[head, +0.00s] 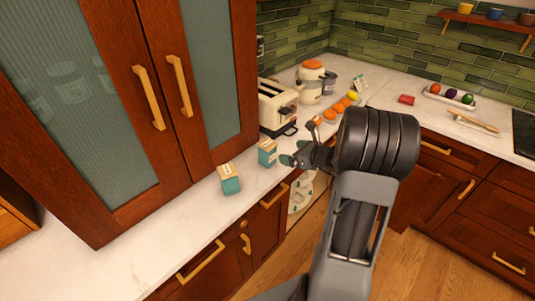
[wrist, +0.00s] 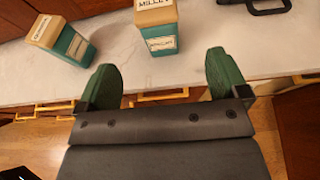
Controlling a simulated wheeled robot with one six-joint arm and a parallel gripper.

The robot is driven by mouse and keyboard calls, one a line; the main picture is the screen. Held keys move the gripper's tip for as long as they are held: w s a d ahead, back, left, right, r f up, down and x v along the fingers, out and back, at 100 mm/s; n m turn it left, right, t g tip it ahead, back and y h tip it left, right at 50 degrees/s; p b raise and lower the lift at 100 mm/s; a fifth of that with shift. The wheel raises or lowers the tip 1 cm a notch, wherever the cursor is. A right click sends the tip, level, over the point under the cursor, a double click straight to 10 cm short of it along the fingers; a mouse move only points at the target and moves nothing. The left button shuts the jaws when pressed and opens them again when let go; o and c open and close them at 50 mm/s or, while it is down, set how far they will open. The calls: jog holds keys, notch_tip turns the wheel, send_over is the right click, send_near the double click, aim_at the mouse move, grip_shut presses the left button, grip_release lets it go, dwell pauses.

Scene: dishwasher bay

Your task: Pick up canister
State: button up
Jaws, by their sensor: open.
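Two teal canisters with tan lids stand on the white counter. The left canister (head: 231,185) also shows tilted at the upper left of the wrist view (wrist: 61,42). The right canister (head: 267,156) is close to my gripper (head: 293,153); in the wrist view it is at the top centre (wrist: 159,38), cut off by the frame edge, with a lid label that seems to read "MILLET". My gripper is open and empty, its two green fingers (wrist: 162,72) apart. The right canister lies beyond the fingertips, roughly in line with the gap, and is not touched.
A toaster (head: 277,105) stands behind the right canister, and a white jar with an orange lid (head: 310,86) farther back. A row of orange fruit (head: 331,116) lies on the counter. A tall cabinet (head: 190,90) borders the counter at left. The counter left of the canisters (head: 130,245) is clear.

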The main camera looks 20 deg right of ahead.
aim_at(273, 149)
jog(key=p+x, duration=0.1)
jog(key=x, duration=0.6)
jog(key=shift+w+a+f, duration=0.15)
jog(key=shift+w+a, duration=0.05)
jog(key=shift+w, duration=0.05)
jog(key=p+x, duration=0.2)
jog(key=x, duration=0.1)
jog(key=shift+w+a+f, duration=0.1)
jog(key=shift+w+a, duration=0.15)
jog(key=shift+w, duration=0.05)
jog(key=shift+w+a+f, duration=0.25)
jog(key=shift+w+f, duration=0.1)
jog(key=shift+w, duration=0.25)
jog(key=c, duration=1.2)
jog(key=shift+r, duration=0.1)
jog(key=shift+c, duration=0.2)
